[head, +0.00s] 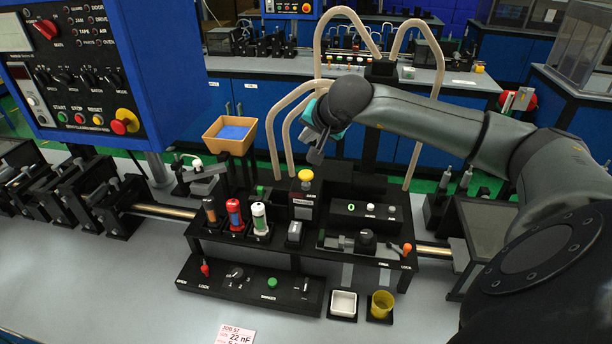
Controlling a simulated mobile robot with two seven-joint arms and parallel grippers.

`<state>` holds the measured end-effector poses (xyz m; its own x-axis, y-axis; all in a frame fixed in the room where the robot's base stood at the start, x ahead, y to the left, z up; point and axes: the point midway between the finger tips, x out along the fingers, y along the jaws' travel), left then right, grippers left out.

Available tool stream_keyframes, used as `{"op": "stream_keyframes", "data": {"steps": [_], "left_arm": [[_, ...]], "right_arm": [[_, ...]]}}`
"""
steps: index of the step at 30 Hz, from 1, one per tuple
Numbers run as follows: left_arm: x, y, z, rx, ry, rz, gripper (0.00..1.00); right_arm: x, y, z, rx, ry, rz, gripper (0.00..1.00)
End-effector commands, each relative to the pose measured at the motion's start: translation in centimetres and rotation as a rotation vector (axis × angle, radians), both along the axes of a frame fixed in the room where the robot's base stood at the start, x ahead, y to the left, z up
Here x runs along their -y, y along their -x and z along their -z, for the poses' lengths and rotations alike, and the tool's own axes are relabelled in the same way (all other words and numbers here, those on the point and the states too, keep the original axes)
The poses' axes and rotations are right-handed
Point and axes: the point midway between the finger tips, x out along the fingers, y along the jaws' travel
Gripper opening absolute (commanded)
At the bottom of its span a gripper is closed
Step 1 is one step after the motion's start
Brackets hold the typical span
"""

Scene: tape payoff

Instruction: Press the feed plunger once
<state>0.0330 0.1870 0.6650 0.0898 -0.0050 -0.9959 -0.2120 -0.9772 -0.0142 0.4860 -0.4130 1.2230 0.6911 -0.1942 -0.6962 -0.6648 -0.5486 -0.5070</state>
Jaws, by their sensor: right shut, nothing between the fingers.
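A yellow round cap (306,175) tops a black block with a small pale label (303,202) in the middle of the machine in the head view. It looks like the feed plunger, but its label is too small to read. My right gripper (316,155) is shut and empty. It appears just above the yellow cap in the picture, pointing down, with a gap between them. The exact depth between them is hard to tell. A small display (351,207) to the right of the plunger shows a green 0. My left gripper is out of view.
Several small cylinders, including a red one (234,213), stand left of the plunger. A front panel (250,283) carries a red lever, a dial and a green button. A white tray (344,303) and a yellow cup (381,304) stand at front right. Beige hoses arch behind my gripper.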

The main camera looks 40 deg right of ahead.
Motion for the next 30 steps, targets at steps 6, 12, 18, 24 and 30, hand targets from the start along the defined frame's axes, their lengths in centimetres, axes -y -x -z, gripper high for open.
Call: {"op": "stream_keyframes", "data": {"steps": [6,12,18,24,30], "left_arm": [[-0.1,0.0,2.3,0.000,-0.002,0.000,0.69],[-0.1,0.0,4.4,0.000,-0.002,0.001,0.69],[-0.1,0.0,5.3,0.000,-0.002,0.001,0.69],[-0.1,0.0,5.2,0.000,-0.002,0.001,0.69],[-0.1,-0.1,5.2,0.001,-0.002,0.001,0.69]], "right_arm": [[0.0,0.0,3.7,-0.003,-0.001,0.001,0.00],[0.0,0.0,5.9,0.000,-0.001,0.001,0.00],[0.0,0.0,6.8,0.000,-0.001,0.000,0.00],[0.0,0.0,6.7,0.000,-0.001,0.001,0.00],[0.0,0.0,6.7,0.000,-0.001,0.001,0.00]]}}
